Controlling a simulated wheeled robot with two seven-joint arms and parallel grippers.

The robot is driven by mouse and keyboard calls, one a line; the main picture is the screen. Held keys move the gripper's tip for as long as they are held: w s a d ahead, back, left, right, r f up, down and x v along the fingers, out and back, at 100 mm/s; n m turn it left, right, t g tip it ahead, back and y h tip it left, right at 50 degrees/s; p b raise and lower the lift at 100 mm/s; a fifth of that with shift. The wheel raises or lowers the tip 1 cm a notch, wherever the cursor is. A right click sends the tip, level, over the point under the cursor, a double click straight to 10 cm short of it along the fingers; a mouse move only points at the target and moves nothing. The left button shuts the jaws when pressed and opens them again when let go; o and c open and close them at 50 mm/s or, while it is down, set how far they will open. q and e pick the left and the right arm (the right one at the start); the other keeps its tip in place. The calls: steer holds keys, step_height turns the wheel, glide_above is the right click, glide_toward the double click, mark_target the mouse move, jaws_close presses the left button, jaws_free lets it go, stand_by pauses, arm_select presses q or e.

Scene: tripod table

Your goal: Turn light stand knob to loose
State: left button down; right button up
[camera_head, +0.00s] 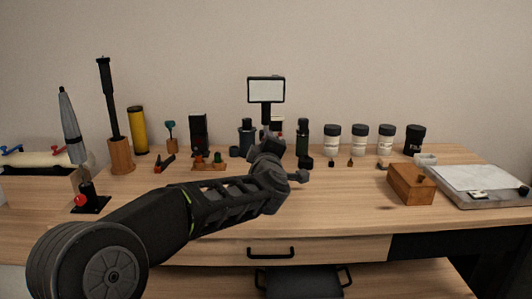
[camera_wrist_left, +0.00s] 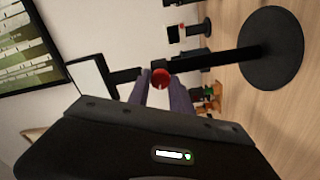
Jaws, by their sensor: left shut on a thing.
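The fingertip contact is partly hidden. My right gripper is not in view.
Dark bottles (camera_head: 303,136) and small tools stand close around the stand. White jars (camera_head: 359,139) and a wooden box (camera_head: 411,184) are to the right. A small red-knobbed stand (camera_head: 89,197) is at the left.

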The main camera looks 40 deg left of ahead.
arm_select(q)
steer(key=shift+f+n+b, duration=0.1)
steer(key=shift+n+b, duration=1.8)
steer(key=shift+n, duration=1.1)
steer(key=c, duration=1.1)
jaws_free()
steer(key=shift+c, duration=0.2)
steer(key=shift+s, duration=0.1)
steer(key=v, duration=0.7)
steer(key=shift+s+d+p, duration=0.2)
steer(key=shift+d+p, duration=0.05)
steer(key=shift+p, duration=0.1)
